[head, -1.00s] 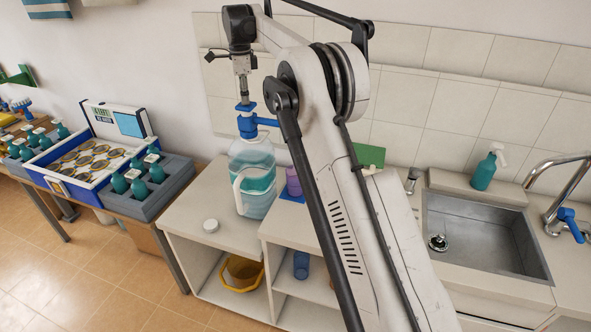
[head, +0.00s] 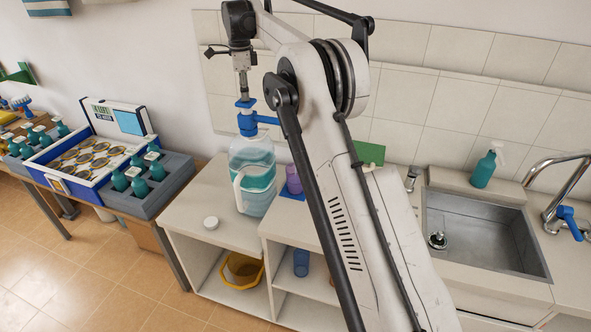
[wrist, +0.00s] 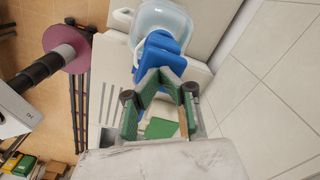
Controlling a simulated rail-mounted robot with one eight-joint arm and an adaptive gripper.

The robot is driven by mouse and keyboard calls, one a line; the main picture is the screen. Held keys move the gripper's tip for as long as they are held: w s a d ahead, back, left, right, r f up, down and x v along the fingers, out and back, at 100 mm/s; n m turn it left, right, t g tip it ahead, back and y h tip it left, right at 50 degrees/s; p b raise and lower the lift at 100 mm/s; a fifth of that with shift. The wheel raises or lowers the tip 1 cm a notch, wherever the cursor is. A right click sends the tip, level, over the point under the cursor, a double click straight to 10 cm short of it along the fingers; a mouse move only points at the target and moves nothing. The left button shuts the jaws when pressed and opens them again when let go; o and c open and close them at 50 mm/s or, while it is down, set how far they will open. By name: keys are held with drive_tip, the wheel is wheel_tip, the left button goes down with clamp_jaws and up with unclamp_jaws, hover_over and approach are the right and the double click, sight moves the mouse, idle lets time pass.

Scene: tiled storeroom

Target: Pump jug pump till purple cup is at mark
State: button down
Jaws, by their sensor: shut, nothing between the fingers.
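The clear water jug (head: 251,178) stands on the white counter, with bluish water inside. A blue pump (head: 248,124) with a spout pointing right sits on its neck. My gripper (head: 243,95) is shut and empty, pointing down right at the pump's top; contact is hard to tell. In the wrist view my gripper's green-padded fingers (wrist: 160,78) converge in front of the blue pump (wrist: 157,58), with the jug (wrist: 160,18) beyond. The purple cup (head: 293,181) stands on a blue mat under the spout side, partly hidden by my arm. Its level and mark cannot be seen.
A white cap (head: 211,223) lies on the counter left of the jug. A yellow bowl (head: 243,271) and a blue cup (head: 301,263) sit on the shelves below. A sink (head: 485,238) is at right. A bottle rack (head: 150,186) stands at left.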

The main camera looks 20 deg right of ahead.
drive_tip(key=shift+f+b, duration=0.35)
drive_tip(key=shift+f, duration=0.25)
idle(0.6)
drive_tip(key=shift+r, duration=0.1)
drive_tip(key=shift+r+p, duration=0.65)
drive_tip(key=shift+r, duration=0.1)
wheel_tip(320, 180, up, 6)
drive_tip(key=p, duration=0.4)
drive_tip(key=shift+r, duration=0.1)
idle(0.3)
drive_tip(key=shift+s, duration=0.1)
